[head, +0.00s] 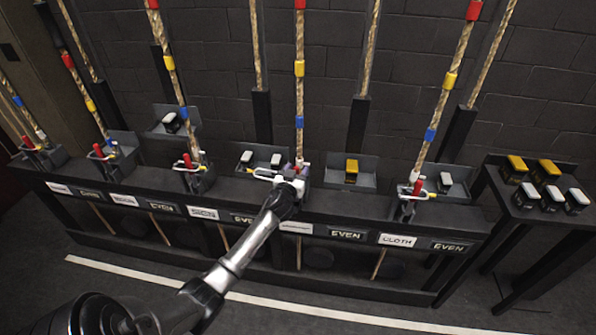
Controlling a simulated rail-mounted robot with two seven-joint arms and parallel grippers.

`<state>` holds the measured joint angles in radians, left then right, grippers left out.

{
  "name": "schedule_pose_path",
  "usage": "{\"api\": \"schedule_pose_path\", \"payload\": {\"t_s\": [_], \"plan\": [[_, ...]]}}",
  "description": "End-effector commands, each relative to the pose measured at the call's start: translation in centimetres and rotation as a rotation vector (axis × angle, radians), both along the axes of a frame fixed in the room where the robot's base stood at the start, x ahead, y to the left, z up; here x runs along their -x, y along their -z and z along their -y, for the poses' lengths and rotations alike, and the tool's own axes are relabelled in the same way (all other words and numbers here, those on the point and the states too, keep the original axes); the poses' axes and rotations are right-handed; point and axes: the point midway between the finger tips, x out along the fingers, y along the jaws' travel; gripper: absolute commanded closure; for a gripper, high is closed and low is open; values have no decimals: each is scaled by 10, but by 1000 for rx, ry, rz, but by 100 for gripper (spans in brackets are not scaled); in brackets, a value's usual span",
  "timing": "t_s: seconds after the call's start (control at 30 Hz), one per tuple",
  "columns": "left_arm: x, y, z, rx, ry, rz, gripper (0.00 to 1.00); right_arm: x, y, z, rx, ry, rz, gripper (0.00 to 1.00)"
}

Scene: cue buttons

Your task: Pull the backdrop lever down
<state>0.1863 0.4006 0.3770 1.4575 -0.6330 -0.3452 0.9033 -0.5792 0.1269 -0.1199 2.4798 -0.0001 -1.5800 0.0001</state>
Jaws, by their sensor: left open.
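Several rope levers stand in a row on a long black rail (345,205). The middle lever (299,160) sits at the foot of a rope with red, yellow and blue bands; my gripper largely hides it. The white label (296,228) below it is too small to read surely, so I cannot confirm that it is the backdrop lever. My left gripper (292,179) is open at this lever, its fingers close to or around the handle; contact cannot be told. The arm reaches up from the bottom left. My right gripper is not in view.
Another lever with a red handle (418,186) stands to the right, above the CLOTH label (397,241). A lever with a red handle (188,161) stands to the left. Trays on the rail hold small blocks (351,171). A side table (510,205) with several blocks stands at the right.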

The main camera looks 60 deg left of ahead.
Motion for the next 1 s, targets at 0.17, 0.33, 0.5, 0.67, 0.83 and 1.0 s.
{"api": "schedule_pose_path", "payload": {"t_s": [0.17, 0.33, 0.5, 0.67, 0.83, 1.0], "plan": [[-10, 0, -8, 0, 1, 0, 50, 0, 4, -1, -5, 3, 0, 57], [-13, 0, -10, 0, 1, 0, 50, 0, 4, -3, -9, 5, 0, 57], [-13, 0, -10, 0, 1, 0, 50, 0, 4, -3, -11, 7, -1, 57], [-13, 0, -10, 0, 0, 0, 60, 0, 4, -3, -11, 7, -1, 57], [-12, 0, -10, 0, 0, 0, 76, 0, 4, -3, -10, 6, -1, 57], [-12, 0, -10, 0, 0, 0, 92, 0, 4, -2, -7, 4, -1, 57]]}}
